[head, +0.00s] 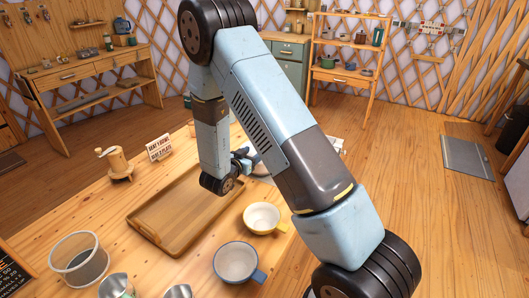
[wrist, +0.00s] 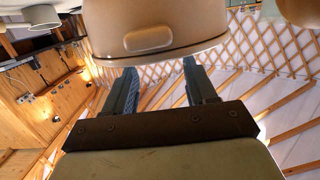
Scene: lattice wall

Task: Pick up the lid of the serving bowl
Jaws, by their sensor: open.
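A rounded tan-brown vessel (wrist: 155,25), which looks like the serving bowl, fills the top middle of the wrist view. It has a raised lug on its side and a dark line along its lower edge in the picture. I cannot tell where a lid begins. My gripper (wrist: 160,72) has its two dark fingers apart, with nothing visible between them, and their tips reach toward the vessel's edge. I cannot tell whether they touch it. In the head view my arm covers most of the area around the gripper, and no serving bowl or lid can be made out clearly.
A wooden tray (head: 155,226) lies on the table. A cream cup (head: 262,218), a grey-blue cup (head: 236,262) and a clear container (head: 80,262) stand near its front. The tray is empty.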

